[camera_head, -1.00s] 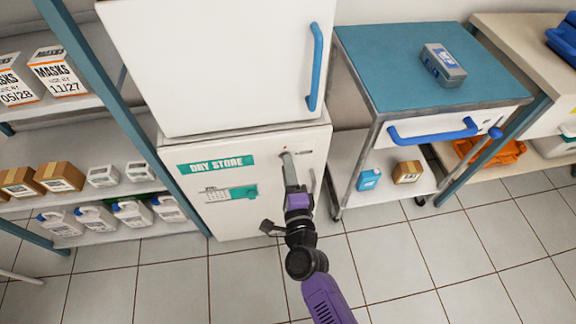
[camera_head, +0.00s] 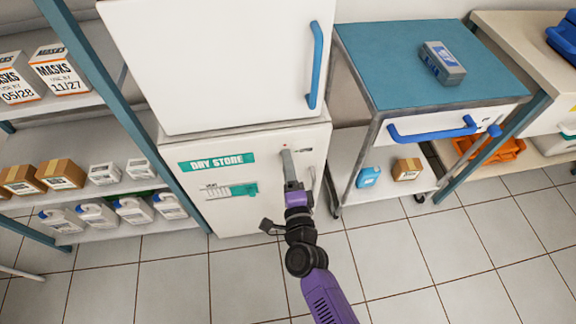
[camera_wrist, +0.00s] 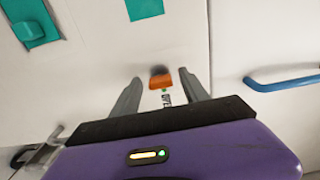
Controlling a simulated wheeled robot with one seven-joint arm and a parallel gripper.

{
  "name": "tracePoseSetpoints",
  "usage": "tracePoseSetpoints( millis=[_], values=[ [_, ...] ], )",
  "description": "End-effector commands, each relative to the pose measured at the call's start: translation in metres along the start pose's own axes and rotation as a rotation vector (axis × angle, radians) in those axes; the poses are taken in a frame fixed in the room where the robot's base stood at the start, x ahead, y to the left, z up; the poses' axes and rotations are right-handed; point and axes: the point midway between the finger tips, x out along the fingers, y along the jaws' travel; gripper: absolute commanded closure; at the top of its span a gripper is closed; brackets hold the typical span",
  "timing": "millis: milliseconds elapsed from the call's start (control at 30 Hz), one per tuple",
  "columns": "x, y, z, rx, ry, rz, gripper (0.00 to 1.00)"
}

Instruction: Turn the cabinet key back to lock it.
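The white lower cabinet (camera_head: 262,210) carries a green DRY STORE sign (camera_head: 217,162). In the wrist view its face (camera_wrist: 95,75) is tilted. The orange key (camera_wrist: 161,82) sits in a dark round lock (camera_wrist: 159,70) on this face; a small label with a green dot lies below it. My gripper (camera_wrist: 159,78) is open, one finger on each side of the key, with gaps visible between key and fingers. In the head view my gripper (camera_head: 288,162) reaches the cabinet's upper right front and hides the key.
A white upper cabinet (camera_head: 210,70) with a blue handle (camera_head: 315,68) stands above. A blue-topped cart (camera_head: 395,60) is to the right, a shelf rack (camera_head: 105,110) with boxes and jugs to the left. The tiled floor (camera_head: 400,270) in front is clear.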

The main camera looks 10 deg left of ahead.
Motion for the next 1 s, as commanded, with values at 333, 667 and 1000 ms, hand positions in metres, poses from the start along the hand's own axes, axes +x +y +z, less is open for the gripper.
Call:
tracePoseSetpoints(
  millis=[333, 667, 1000],
  values=[
    [-0.009, 0.0, 0.0, 0.001, 0.001, 0.0, 0.47],
    [-0.059, 0.001, 0.0, 0.0, 0.0, 0.001, 0.47],
    [-0.078, 0.0, 0.0, 0.001, 0.0, -0.001, 0.47]
  ],
)
